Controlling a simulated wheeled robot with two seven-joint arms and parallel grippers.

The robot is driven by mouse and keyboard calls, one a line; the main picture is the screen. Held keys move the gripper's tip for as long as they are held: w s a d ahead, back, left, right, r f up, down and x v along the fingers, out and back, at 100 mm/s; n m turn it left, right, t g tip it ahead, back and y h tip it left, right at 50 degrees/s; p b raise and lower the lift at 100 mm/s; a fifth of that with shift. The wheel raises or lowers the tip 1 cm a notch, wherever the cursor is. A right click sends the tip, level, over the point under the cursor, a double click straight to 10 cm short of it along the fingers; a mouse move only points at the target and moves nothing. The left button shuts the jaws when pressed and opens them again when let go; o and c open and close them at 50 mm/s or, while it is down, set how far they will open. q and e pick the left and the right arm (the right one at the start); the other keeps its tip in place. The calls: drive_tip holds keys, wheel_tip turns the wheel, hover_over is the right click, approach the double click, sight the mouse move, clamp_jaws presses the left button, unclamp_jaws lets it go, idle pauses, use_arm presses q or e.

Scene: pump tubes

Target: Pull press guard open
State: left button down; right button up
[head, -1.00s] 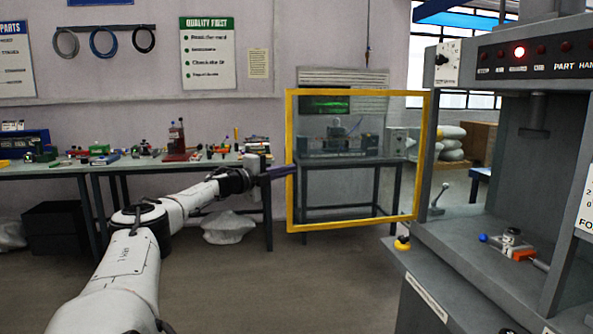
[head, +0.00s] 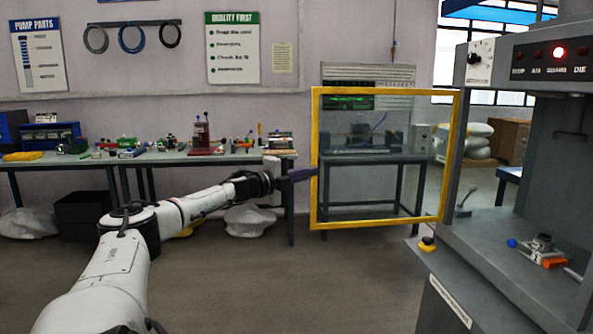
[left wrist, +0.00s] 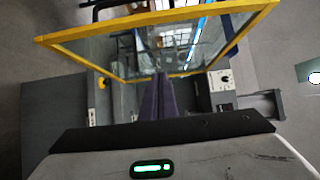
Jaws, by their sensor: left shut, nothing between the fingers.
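The press guard (head: 316,160) is a clear panel in a yellow frame. In the head view it stands swung out to the left of the grey press (head: 500,240), leaving the press front uncovered. My left gripper (head: 312,173) is shut and empty, its dark fingers at the guard's left upright; I cannot tell whether they touch. In the left wrist view the shut fingers (left wrist: 157,97) point at the guard's panel, and the yellow frame (left wrist: 150,22) spans the upper part. My right gripper is not in view.
A workbench (head: 130,158) with small parts runs along the back wall at left. A dark machine on a stand (head: 365,140) shows behind the guard panel. The press bed holds a fixture (head: 543,245) with a blue knob and an orange part. The floor in front is clear.

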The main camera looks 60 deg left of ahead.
use_arm(q)
drive_tip(key=s+a, duration=0.5)
drive_tip(key=s, duration=0.1)
drive_tip(key=d+f+n+g+h, duration=0.1)
drive_tip(key=d+f, duration=0.3)
drive_tip(key=f, duration=0.8)
drive_tip(key=d+f+n+g, duration=0.2)
drive_tip(key=d+f, duration=0.2)
drive_tip(key=f, duration=0.7)
drive_tip(key=s+d+f+n+g+h, duration=0.1)
drive_tip(key=s+d+f+n+g, duration=0.2)
drive_tip(key=d+f, duration=1.45)
drive_tip(key=s+d+f+n+h, duration=0.1)
drive_tip(key=s+d+f, duration=0.25)
drive_tip(key=d, duration=0.35)
drive_tip(key=s+d+f+n+g+h, duration=0.1)
drive_tip(key=s+d+f, duration=0.1)
drive_tip(key=d+f, duration=0.35)
drive_tip(key=s+d+f+n, duration=0.1)
drive_tip(key=s+d+f, duration=0.25)
drive_tip(key=d, duration=0.45)
drive_tip(key=s+d+r+n+g+h, duration=0.1)
drive_tip(key=s+d+n, duration=0.1)
drive_tip(key=d, duration=0.8)
drive_tip(key=s+d+r+n+g+h, duration=0.1)
drive_tip(key=s+d, duration=0.3)
drive_tip(key=d, duration=0.7)
drive_tip(key=shift+r+n, duration=0.55)
drive_tip(key=shift+n, duration=0.25)
drive_tip(key=shift+s, duration=0.1)
